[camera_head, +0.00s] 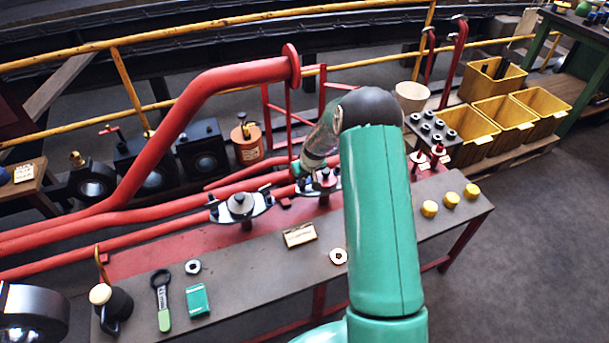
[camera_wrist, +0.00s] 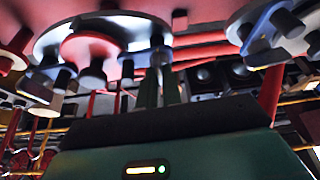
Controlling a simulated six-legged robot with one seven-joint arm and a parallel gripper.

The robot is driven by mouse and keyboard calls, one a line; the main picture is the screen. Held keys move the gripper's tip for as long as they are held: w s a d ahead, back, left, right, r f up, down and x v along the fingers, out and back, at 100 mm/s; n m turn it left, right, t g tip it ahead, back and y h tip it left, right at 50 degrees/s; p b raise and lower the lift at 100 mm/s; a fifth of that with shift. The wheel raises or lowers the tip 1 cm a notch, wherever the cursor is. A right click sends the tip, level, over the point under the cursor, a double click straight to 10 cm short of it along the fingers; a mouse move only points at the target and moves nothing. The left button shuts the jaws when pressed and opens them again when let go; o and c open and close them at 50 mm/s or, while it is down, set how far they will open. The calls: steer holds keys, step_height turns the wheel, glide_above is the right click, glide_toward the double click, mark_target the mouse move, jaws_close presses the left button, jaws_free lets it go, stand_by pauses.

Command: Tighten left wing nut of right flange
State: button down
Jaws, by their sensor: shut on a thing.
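The right flange (camera_head: 322,184) is a pale plate with a red centre on the red pipe, partly hidden behind my arm. It also shows in the wrist view (camera_wrist: 125,30), with a red disc and dark studs. My gripper (camera_head: 297,172) is at its left end. In the wrist view my gripper's narrow fingers (camera_wrist: 159,70) are shut on the left wing nut (camera_wrist: 160,46), a small grey part at the flange's edge. The nut's wings are mostly hidden between the fingertips. Its thread and seating cannot be made out.
The left flange (camera_head: 240,205) sits close by on the left. The grey bench (camera_head: 240,265) holds a green-handled tool (camera_head: 162,300), a green box (camera_head: 197,300), a plaque (camera_head: 300,235) and yellow caps (camera_head: 451,199). A raised red pipe (camera_head: 180,125) arches behind. Yellow bins (camera_head: 505,120) stand at the right.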

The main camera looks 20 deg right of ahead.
steer(key=shift+w+a+r+m, duration=0.1)
steer(key=shift+a+m, duration=0.05)
steer(key=shift+m, duration=0.35)
steer(key=c, duration=1.6)
jaws_free()
steer(key=shift+o, duration=0.2)
steer(key=v, duration=1.3)
steer(key=shift+s+a+r, duration=0.2)
steer(key=shift+s+r, duration=0.05)
steer(key=shift+r, duration=0.05)
